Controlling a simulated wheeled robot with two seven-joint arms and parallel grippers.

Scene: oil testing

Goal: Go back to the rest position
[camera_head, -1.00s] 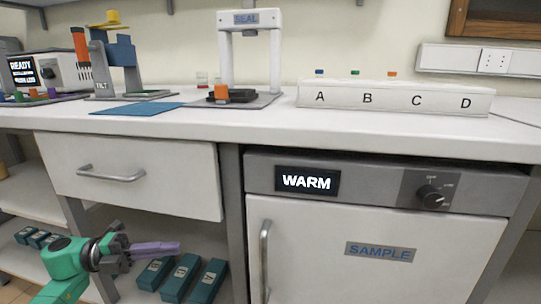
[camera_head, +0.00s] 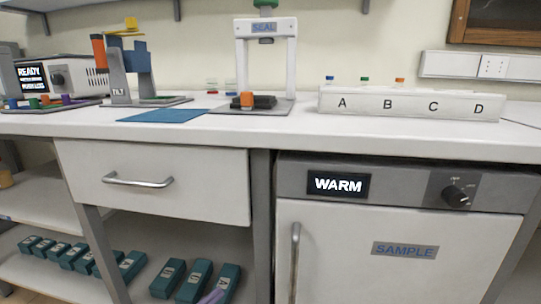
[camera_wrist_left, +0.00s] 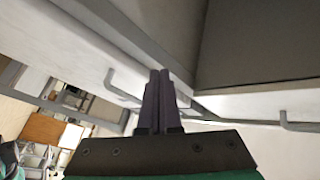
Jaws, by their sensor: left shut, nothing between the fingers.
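My left gripper (camera_head: 217,294) shows only as purple fingertips at the bottom edge of the head view, in front of the teal boxes on the lower shelf. In the left wrist view its two purple fingers (camera_wrist_left: 158,98) are together, with nothing between them. The rest of the left arm is out of the head view. My right gripper is in neither view.
The bench has a drawer with a handle (camera_head: 138,181) and a WARM cabinet with a SAMPLE label (camera_head: 405,250). Teal boxes (camera_head: 196,279) stand on the lower shelf. On top are the SEAL press (camera_head: 265,28), TILT stand (camera_head: 119,92) and A-to-D rack (camera_head: 410,104).

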